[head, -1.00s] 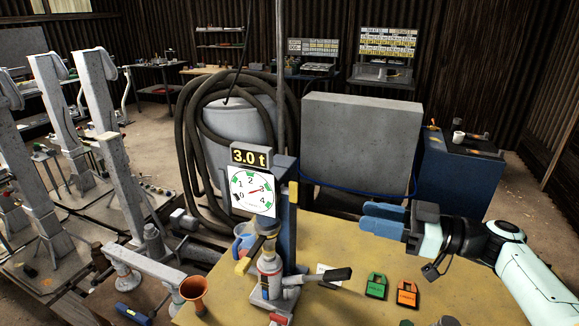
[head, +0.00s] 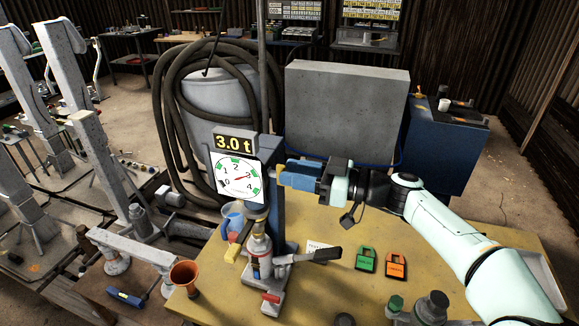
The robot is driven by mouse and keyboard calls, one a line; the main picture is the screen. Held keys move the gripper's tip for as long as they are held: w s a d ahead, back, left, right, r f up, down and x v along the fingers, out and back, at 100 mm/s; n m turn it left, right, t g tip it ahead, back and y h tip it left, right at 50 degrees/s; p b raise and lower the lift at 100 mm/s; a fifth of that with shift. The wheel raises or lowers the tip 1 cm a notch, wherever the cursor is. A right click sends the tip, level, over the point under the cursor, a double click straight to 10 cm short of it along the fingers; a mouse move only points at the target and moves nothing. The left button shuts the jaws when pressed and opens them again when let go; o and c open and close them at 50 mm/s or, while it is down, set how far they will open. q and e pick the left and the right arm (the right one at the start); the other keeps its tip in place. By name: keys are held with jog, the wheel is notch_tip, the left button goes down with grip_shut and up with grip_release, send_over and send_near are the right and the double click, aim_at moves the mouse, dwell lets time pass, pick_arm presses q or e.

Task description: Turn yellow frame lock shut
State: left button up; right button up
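The blue press frame (head: 277,214) stands at the left part of the yellow-topped table, with a "3.0 t" sign and a round dial gauge (head: 239,179) on its front. A small yellow piece, which looks like the yellow frame lock (head: 280,180), shows at the frame's upper right side, mostly hidden by my fingers. My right gripper (head: 285,174) has blue fingers and is right at that piece. I cannot tell whether the fingers touch it or how far apart they are. A jack (head: 260,255) stands under the gauge. My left gripper is not in view.
A green tag (head: 366,259) and an orange tag (head: 396,264) lie on the table (head: 335,290). An orange funnel (head: 185,277) stands at its left edge. A grey block (head: 345,115) and a coiled hose (head: 170,110) are behind the frame.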

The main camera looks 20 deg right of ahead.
jog(key=shift+x, duration=0.85)
grip_shut()
